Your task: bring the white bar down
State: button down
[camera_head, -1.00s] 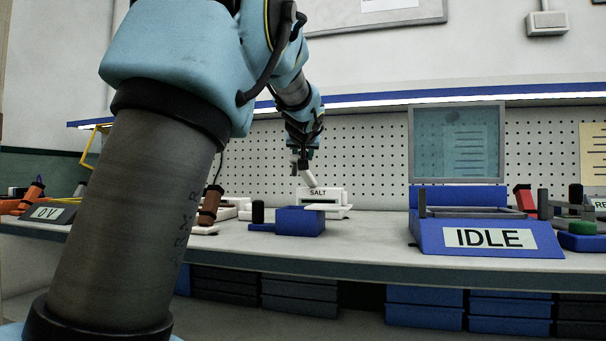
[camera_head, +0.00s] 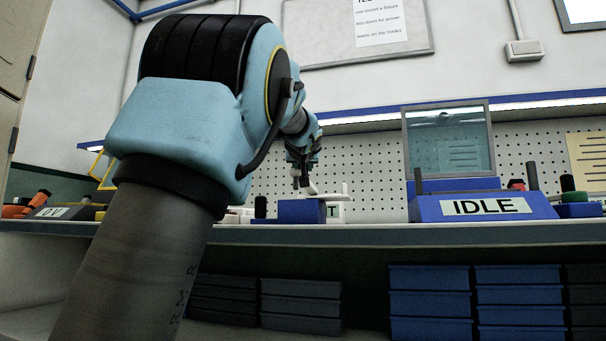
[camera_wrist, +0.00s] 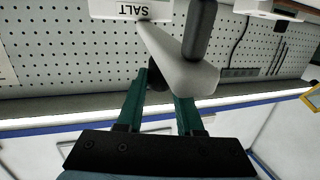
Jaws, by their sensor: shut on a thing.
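The white bar (camera_wrist: 178,62) runs from the white unit marked SALT (camera_wrist: 133,9) to my gripper (camera_wrist: 160,100) in the wrist view. A dark round grip (camera_wrist: 201,30) stands at the bar's near end. My gripper's green fingers are shut at that end, with a dark part between them; the exact contact is partly hidden. In the head view my gripper (camera_head: 303,183) points down at the bar, above and behind a blue box (camera_head: 301,211). The SALT unit (camera_head: 337,211) is mostly hidden behind this box and the bar is small there.
A blue station reading IDLE (camera_head: 485,207) stands right on the bench (camera_head: 400,235), with a clear upright panel (camera_head: 450,140) behind it. A black post (camera_head: 260,207) stands left of the blue box. A pegboard (camera_head: 370,165) backs the bench. Bins (camera_head: 430,300) fill the shelf below.

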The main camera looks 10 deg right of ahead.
dwell(0.4)
jog(key=c, duration=0.5)
grip_release()
jog(key=shift+c, duration=0.2)
jog(key=shift+s+b, duration=0.4)
jog(key=shift+s, duration=0.1)
jog(key=f+b+v, duration=0.1)
jog(key=b+v, duration=0.7)
jog(key=v, duration=0.1)
jog(key=shift+s+a+r, duration=0.2)
jog(key=shift+s+r, duration=0.2)
jog(key=shift+r, duration=0.15)
jog(key=shift+c, duration=0.3)
